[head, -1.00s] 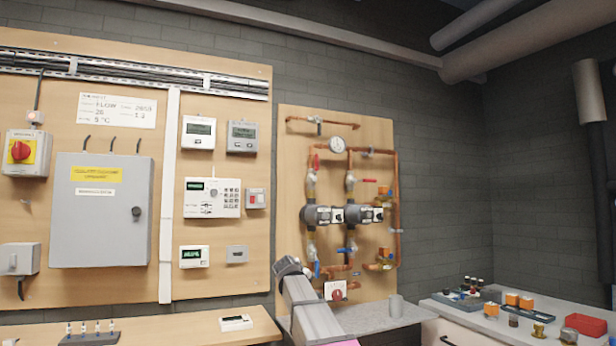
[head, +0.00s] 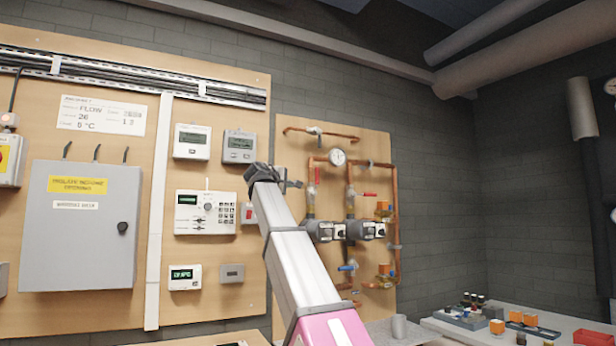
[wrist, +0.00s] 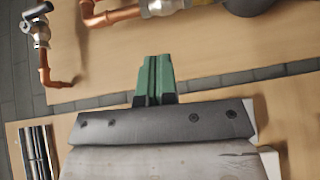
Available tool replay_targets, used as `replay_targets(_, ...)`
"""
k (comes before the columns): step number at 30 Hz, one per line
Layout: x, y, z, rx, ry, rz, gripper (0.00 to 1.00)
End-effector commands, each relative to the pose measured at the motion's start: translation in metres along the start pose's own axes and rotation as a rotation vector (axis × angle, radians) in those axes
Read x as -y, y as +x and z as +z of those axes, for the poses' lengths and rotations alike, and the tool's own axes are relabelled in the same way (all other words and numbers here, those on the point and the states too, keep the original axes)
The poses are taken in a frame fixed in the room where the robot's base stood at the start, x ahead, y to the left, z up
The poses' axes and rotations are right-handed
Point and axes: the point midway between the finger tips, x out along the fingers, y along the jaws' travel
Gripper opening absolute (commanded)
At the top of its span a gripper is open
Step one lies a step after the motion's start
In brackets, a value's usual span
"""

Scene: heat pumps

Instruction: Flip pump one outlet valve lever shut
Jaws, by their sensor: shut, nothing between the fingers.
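Two grey pumps, a left one (head: 319,231) and a right one (head: 366,230), sit on the copper pipes. Above the left pump, a red lever (head: 317,173) stands upright along its pipe. Above the right pump, another red lever (head: 369,194) lies level. No readable label shows which is pump one. My gripper (head: 292,184) is raised at the pipe board's left edge, left of the upright lever and apart from it in the picture. In the wrist view its green fingers (wrist: 154,78) are together and empty. Neither red lever shows in the wrist view.
A pressure gauge (head: 338,157) is above the pumps, and a blue lever (head: 347,267) is below. The wrist view shows a metal valve on copper pipe (wrist: 38,32). Controllers (head: 206,212) are on the left board. A worktop (head: 450,326) with small parts is at right.

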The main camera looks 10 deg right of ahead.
Motion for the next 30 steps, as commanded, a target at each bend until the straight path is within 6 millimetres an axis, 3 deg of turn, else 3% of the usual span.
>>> replay_targets(1,-0.017,-0.005,0.0,0.001,-0.004,0.017,0.0)
replay_targets(3,-0.032,-0.011,0.002,0.006,-0.011,0.037,0.0)
replay_targets(8,-0.051,-0.018,0.005,0.012,-0.02,0.059,0.0)
replay_targets(22,-0.052,-0.014,0.006,0.014,-0.022,0.061,0.0)
replay_targets(30,-0.055,0.026,0.005,0.016,-0.022,0.061,0.0)
